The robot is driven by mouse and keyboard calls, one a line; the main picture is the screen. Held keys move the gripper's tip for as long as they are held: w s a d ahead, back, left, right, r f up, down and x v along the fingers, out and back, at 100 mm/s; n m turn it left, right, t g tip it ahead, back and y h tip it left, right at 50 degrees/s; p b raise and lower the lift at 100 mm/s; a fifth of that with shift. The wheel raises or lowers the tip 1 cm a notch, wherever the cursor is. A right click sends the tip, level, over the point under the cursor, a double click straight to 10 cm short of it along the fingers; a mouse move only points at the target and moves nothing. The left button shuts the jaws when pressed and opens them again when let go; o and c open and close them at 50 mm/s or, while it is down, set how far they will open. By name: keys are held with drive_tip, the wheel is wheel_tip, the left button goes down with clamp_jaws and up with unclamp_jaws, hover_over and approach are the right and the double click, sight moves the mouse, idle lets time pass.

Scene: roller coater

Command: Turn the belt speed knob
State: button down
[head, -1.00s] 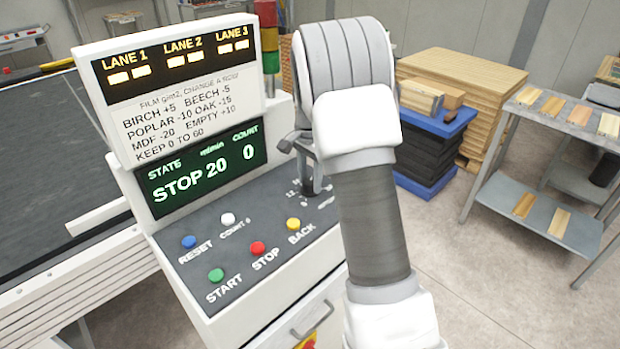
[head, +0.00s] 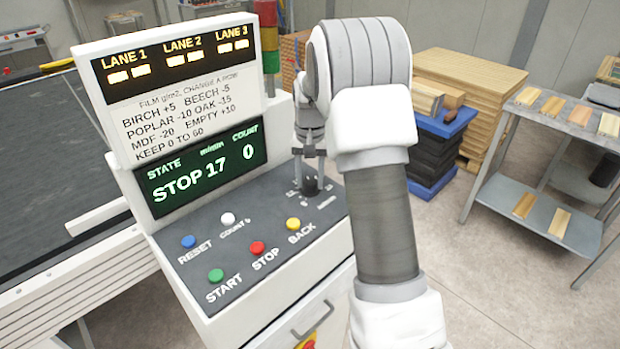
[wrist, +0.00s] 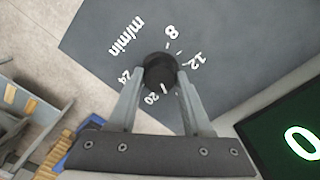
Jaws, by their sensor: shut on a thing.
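The belt speed knob (wrist: 160,73) is a black round dial with a white pointer mark, between printed numbers 8, 12, 20 and 24 and the label m/min. In the wrist view its pointer lies near the 20 side. My gripper (wrist: 158,84) is shut on it, a finger on each side. In the head view the knob (head: 311,187) sits at the back right of the sloped panel (head: 270,211), under my gripper (head: 309,178). The green display (head: 203,168) reads STOP, 17 m/min and count 0.
Blue reset (head: 188,241), white count (head: 228,218), green start (head: 216,275), red stop (head: 257,248) and yellow back (head: 293,224) buttons lie left of the knob. The sign above lists wood offsets and film g/m2. A conveyor belt (head: 40,170) runs at left.

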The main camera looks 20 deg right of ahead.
sight(310, 181)
drive_tip(key=shift+n, duration=1.7)
drive_tip(key=shift+c, duration=1.7)
unclamp_jaws()
wheel_tip(310, 181, up, 18)
drive_tip(key=shift+f, duration=0.25)
